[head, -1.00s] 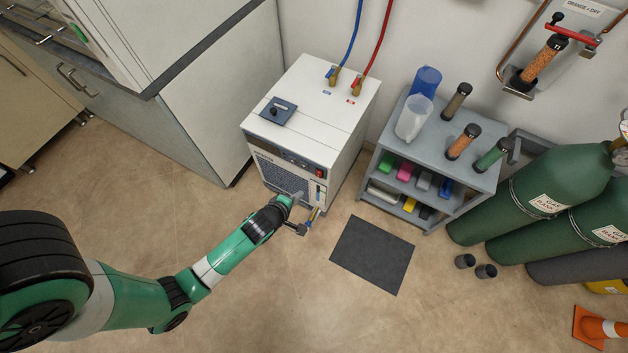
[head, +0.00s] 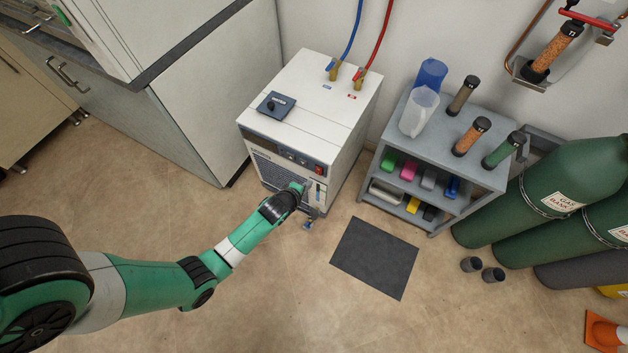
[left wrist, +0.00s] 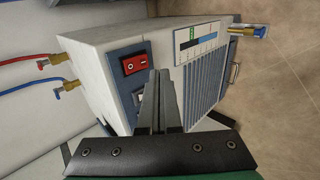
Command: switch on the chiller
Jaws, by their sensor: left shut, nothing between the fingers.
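The chiller (head: 312,105) is a white box on the floor with a dark grille and a front control panel. Its red rocker switch (head: 319,169) is at the right end of the panel; in the left wrist view the red switch (left wrist: 135,64) shows large, on a blue panel. My left gripper (head: 307,185) is shut and empty, just in front of the chiller's front, slightly below the switch. In the left wrist view the closed fingers (left wrist: 159,80) point at the front panel beside the switch; contact cannot be told. My right gripper is not in view.
Blue and red hoses (head: 375,45) rise from the chiller's top. A grey shelf cart (head: 440,150) with jugs and cartridges stands right of it, and a white cabinet (head: 215,90) left. A dark mat (head: 375,258) lies on the floor, which is clear in front.

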